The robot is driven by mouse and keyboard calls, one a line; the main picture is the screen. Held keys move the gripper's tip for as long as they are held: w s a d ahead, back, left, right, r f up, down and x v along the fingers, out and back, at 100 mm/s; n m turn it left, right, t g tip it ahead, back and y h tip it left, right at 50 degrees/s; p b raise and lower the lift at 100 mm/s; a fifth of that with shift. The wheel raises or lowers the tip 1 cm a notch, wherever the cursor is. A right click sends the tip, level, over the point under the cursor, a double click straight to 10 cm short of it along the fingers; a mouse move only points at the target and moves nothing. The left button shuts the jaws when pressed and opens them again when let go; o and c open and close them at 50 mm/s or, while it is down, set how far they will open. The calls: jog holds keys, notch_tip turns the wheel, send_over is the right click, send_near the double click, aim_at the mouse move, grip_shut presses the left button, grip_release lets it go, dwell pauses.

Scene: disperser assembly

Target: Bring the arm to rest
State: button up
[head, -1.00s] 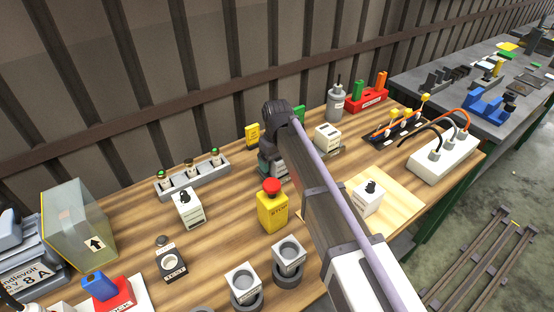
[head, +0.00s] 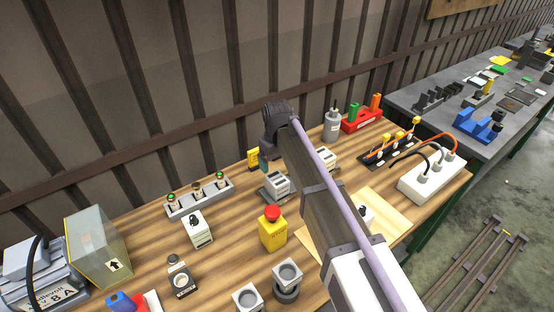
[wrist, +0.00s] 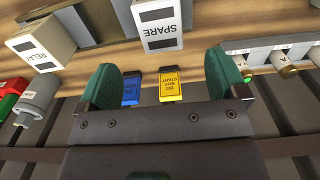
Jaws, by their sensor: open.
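My arm crosses the head view from the lower right, its wrist bent down above the back of the wooden bench (head: 140,243). My gripper shows only as a small teal finger (head: 264,162) in the head view, beside and above a white module (head: 276,184). In the wrist view my gripper (wrist: 170,75) is open, its two green-padded fingers wide apart with nothing held. A yellow tag (wrist: 170,86) and a blue tag (wrist: 131,90) show beyond the gap between the fingers. A white SPARE block (wrist: 158,25) is ahead of the fingers, apart from them.
A yellow box with a red button (head: 272,232) stands in front of the arm. A lamp strip (head: 200,198) is to the left, a white socket block (head: 430,177) and red holder (head: 360,121) to the right. A ribbed wall (head: 150,110) runs close behind the bench.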

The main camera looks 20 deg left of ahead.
jog(key=s+d+m, duration=0.3)
jog(key=s+d, duration=0.2)
jog(key=d, duration=0.7)
jog(key=s+d+m, duration=0.4)
jog(key=s+d, duration=0.1)
jog(key=d, duration=0.8)
jog(key=s+d+m, duration=0.3)
jog(key=s+d, duration=0.2)
jog(key=d, duration=0.7)
jog(key=shift+s+d, duration=0.3)
jog(key=shift+d, duration=0.05)
